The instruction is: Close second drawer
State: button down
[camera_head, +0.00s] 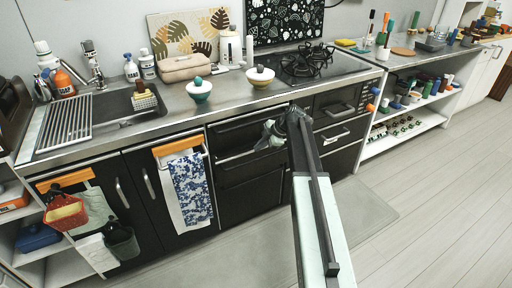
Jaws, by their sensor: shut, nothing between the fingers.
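A bank of black drawers sits under the counter in the middle of the picture. In its left column, a drawer front (236,164) with a pale bar along its top edge lies below the top front (237,132); I cannot tell how far it stands out. In the right column, a drawer with a silver handle (337,136) lies below the upper front with a vent or handle (339,109). My gripper (268,136) is shut and empty, in front of the left column near the pale bar. My arm hides part of the gap between the columns; contact is unclear.
The counter above carries two bowls (199,92), a black hob (318,66) and a sink with a drying rack (67,124). A patterned towel (190,188) hangs left of the drawers. Open shelves (405,122) stand at right. The floor (440,215) at right is clear.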

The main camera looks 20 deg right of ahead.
jog(key=p+v, duration=0.4)
jog(key=v, duration=0.3)
jog(key=c, duration=2)
grip_release()
jog(key=shift+d, duration=0.2)
jog(key=o, duration=0.6)
jog(key=shift+m+g, duration=0.3)
jog(key=shift+m, duration=0.5)
jog(key=s+a, duration=0.1)
jog(key=s+a+f, duration=0.1)
jog(key=a, duration=0.1)
jog(key=shift+s+a, duration=0.15)
jog(key=shift+s, duration=0.05)
jog(key=shift+o, duration=0.2)
jog(key=s+a+f+m+g+h, duration=0.2)
jog(key=s+a+m, duration=0.5)
jog(key=s, duration=0.4)
jog(key=s+a+f+m+g+h, duration=0.2)
jog(key=s+a+m+h, duration=0.1)
jog(key=s+a+m, duration=0.5)
jog(key=s+m, duration=0.2)
jog(key=s, duration=0.2)
jog(key=shift+a, duration=0.35)
